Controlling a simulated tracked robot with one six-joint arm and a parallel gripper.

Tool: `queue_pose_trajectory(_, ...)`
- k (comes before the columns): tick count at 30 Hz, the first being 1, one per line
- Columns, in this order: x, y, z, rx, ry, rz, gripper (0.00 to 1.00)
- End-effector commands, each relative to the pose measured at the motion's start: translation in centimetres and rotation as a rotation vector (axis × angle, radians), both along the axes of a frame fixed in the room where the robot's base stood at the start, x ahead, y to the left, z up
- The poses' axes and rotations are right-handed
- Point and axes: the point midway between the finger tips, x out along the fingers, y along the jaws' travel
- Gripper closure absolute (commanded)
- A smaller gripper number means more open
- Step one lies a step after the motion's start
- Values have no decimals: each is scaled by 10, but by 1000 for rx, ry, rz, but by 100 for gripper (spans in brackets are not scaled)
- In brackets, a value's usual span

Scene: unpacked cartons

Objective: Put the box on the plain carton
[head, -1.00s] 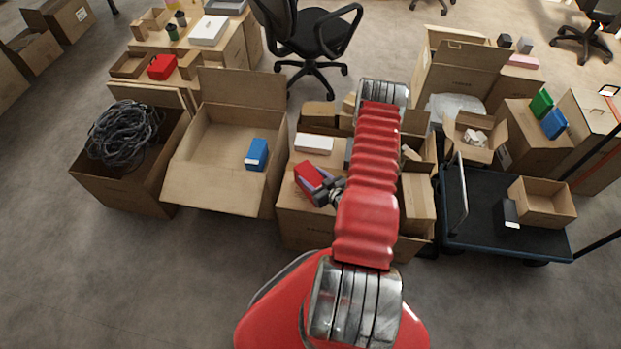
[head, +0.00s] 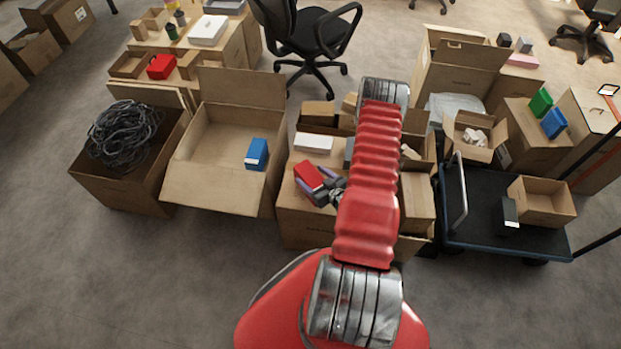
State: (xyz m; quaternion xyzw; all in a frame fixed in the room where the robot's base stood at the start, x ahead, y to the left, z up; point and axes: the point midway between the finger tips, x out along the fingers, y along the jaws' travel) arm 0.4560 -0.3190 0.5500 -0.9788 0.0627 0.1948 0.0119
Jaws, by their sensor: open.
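A red box (head: 308,176) lies tilted in the picture on the left part of a closed brown carton (head: 300,228) in the middle of the front row. My gripper (head: 318,184) is at the box's right end, with its jaws open and a finger close to either side. I cannot tell whether the fingers touch the box. The carton's right part is hidden behind my arm. Which carton is the plain one is not clear; no print is readable on this carton's front.
A white box (head: 313,142) lies just behind the red box. To the left stands an open carton (head: 190,190) with a blue box (head: 257,154) inside, then a carton of black cable (head: 122,135). A dark trolley (head: 475,225) stands at right. The floor in front is clear.

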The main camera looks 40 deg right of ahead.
Motion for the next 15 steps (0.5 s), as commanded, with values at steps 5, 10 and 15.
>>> queue_pose_trajectory(5,-21,2,8,3,2,-4,31)
queue_pose_trajectory(10,-45,5,19,2,0,-4,31)
queue_pose_trajectory(15,-67,8,28,2,1,-5,31)
